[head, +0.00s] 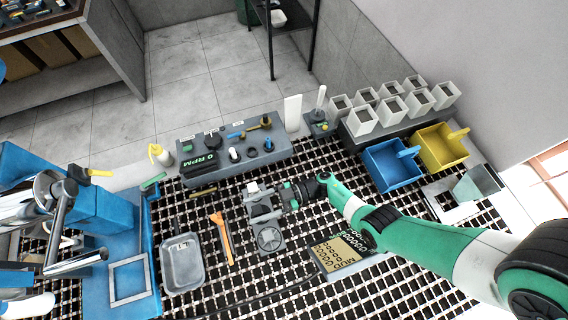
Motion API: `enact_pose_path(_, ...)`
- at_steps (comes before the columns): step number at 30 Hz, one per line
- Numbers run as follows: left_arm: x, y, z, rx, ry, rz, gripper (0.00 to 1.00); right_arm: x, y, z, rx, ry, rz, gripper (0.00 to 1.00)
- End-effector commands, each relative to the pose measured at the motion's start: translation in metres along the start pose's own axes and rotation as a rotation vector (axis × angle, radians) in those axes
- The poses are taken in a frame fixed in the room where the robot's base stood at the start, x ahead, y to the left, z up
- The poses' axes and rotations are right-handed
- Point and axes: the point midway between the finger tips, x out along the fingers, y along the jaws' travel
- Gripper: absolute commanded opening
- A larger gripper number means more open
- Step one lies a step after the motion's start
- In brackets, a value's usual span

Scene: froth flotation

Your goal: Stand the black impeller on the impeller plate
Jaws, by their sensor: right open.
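My right gripper (262,200) reaches in from the right on its green and white arm. It is open over the black grid mat, and I see nothing clearly held in it. Just below it in the picture is a small grey plate (268,238) with a dark round shape on it, possibly the impeller plate. I cannot tell whether that round shape is the black impeller or part of the plate. The gripper partly covers this area. My left gripper does not show.
A grey tray (182,265) and an orange tool (222,238) lie to the left. Blue machinery fills the left.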

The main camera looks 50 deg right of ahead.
Motion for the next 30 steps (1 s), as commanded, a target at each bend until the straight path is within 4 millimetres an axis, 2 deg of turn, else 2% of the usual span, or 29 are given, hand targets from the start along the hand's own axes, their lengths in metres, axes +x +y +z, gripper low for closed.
enact_pose_path(1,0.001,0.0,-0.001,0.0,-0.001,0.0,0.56,-0.014,0.001,-0.001,0.002,0.002,0.008,0.67)
enact_pose_path(6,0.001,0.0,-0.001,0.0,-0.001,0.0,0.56,-0.058,0.003,-0.002,-0.003,0.005,0.007,0.67)
enact_pose_path(12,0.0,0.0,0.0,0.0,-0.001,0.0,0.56,-0.093,0.002,-0.004,-0.003,0.007,0.001,0.67)
enact_pose_path(16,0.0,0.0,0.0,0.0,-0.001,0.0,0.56,-0.101,0.002,-0.005,-0.003,0.008,-0.002,0.67)
enact_pose_path(27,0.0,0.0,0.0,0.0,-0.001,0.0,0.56,-0.101,0.002,-0.006,-0.006,0.008,-0.002,0.67)
enact_pose_path(30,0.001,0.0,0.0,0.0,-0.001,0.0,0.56,-0.099,0.015,-0.012,-0.051,0.005,0.025,0.67)
